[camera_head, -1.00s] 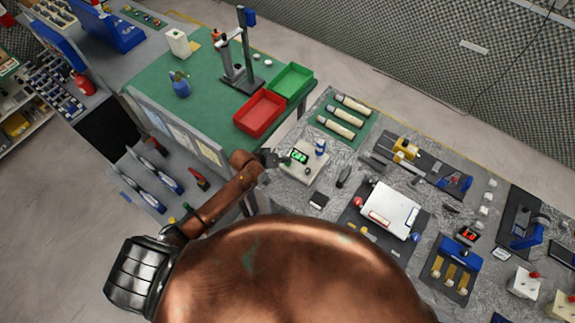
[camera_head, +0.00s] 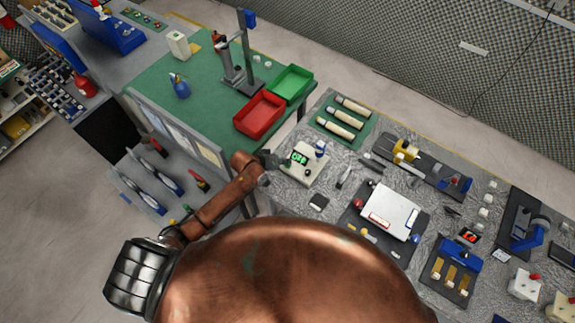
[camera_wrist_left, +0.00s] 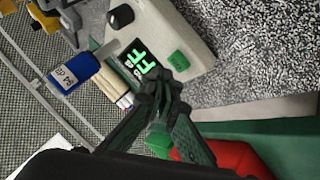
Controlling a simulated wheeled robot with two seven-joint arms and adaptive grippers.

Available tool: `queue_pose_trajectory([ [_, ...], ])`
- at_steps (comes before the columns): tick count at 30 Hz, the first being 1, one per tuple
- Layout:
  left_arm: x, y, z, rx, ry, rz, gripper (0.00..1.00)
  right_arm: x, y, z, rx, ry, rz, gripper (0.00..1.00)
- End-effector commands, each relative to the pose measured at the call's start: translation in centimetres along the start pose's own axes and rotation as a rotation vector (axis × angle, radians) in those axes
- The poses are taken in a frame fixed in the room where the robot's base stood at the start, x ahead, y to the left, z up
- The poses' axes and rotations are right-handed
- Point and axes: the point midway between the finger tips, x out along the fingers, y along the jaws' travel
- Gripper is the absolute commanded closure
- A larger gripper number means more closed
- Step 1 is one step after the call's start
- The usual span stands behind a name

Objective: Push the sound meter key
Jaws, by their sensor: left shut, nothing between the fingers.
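The sound meter is a beige box (camera_head: 303,173) at the left end of the silver bench. The left wrist view shows its casing (camera_wrist_left: 190,25), a dark display (camera_wrist_left: 139,62) with green characters, a black knob (camera_wrist_left: 121,16) and a green key (camera_wrist_left: 179,61). My left gripper (camera_head: 272,159) is shut and empty at the meter's left side. In the left wrist view its fingertips (camera_wrist_left: 160,84) appear just short of the green key, over the display's corner; I cannot tell whether they touch. A blue cylinder (camera_wrist_left: 73,74) marked 94 dB stands by the display. My right gripper is out of view.
A red tray (camera_head: 260,115) and a green tray (camera_head: 291,83) stand on the green table behind my gripper.

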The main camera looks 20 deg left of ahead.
Motion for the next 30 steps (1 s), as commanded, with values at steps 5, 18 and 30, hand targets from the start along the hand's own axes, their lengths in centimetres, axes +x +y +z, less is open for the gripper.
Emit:
queue_pose_trajectory([
  [5,0.00,-0.01,0.01,0.000,0.000,0.000,1.00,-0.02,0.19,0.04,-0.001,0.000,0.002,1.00],
  [18,0.58,-0.42,0.48,-0.001,-0.001,0.000,1.00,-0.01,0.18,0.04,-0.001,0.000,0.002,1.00],
  [30,0.62,-0.45,0.49,0.000,0.000,0.000,1.00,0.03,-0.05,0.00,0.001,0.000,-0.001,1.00],
])
